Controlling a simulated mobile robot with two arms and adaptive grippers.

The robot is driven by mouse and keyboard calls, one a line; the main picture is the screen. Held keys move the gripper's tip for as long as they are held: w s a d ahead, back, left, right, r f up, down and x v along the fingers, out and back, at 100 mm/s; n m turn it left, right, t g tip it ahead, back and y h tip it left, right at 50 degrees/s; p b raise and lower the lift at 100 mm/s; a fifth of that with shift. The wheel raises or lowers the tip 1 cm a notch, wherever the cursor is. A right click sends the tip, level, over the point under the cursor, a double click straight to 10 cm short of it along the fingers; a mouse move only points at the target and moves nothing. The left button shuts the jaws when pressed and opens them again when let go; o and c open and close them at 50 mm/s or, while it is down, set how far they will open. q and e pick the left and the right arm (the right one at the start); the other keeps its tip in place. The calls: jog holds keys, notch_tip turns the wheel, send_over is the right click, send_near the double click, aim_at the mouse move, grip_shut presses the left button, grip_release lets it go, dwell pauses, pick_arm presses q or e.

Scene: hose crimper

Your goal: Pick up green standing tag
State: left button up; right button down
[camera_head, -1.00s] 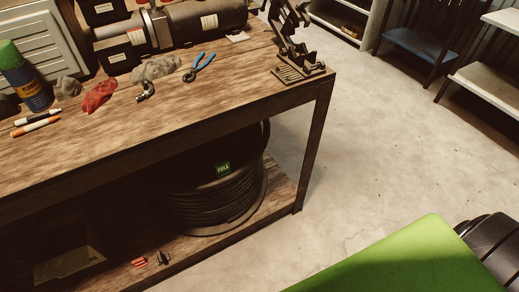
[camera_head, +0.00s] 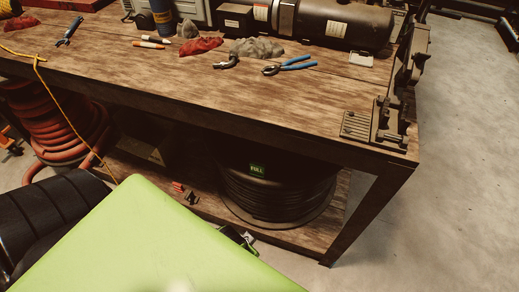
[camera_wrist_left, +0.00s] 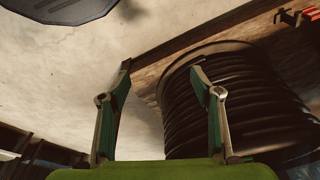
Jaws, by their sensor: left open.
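The green tag (camera_head: 257,169) has white lettering that appears to read "FULL". It stands upright at the top of the black hose reel (camera_head: 278,199) on the bench's lower shelf. My left gripper (camera_head: 240,237) shows only in part beyond my green arm link, below the tag and near the shelf's front edge. In the left wrist view its two fingers (camera_wrist_left: 161,65) are spread apart with nothing between them. The ribbed reel (camera_wrist_left: 235,95) lies beyond and beside the right finger. I cannot see the tag in that view. My right gripper is out of view.
The wooden bench top (camera_head: 200,95) overhangs the reel, and a bench leg (camera_head: 368,212) stands at its right. Small red items (camera_head: 178,186) lie on the shelf left of the reel. Blue-handled pliers (camera_head: 290,65) lie on top. Floor (camera_head: 465,190) is clear at right.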

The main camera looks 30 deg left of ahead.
pick_arm(q)
notch_tip(320, 180, up, 13)
jog(key=w+t, duration=0.1)
jog(key=w, duration=0.1)
jog(key=n+t+y, duration=0.2)
jog(key=n, duration=0.2)
send_near(257, 167)
jog(key=shift+n, duration=0.4)
jog(key=x, duration=0.6)
jog(key=shift+a+b, duration=0.2)
jog(key=shift+b, duration=0.2)
jog(key=shift+x, duration=2.9)
jog(key=shift+s+d, duration=0.1)
jog(key=shift+d, duration=0.1)
jog(key=shift+c, duration=0.4)
jog(key=c, duration=0.9)
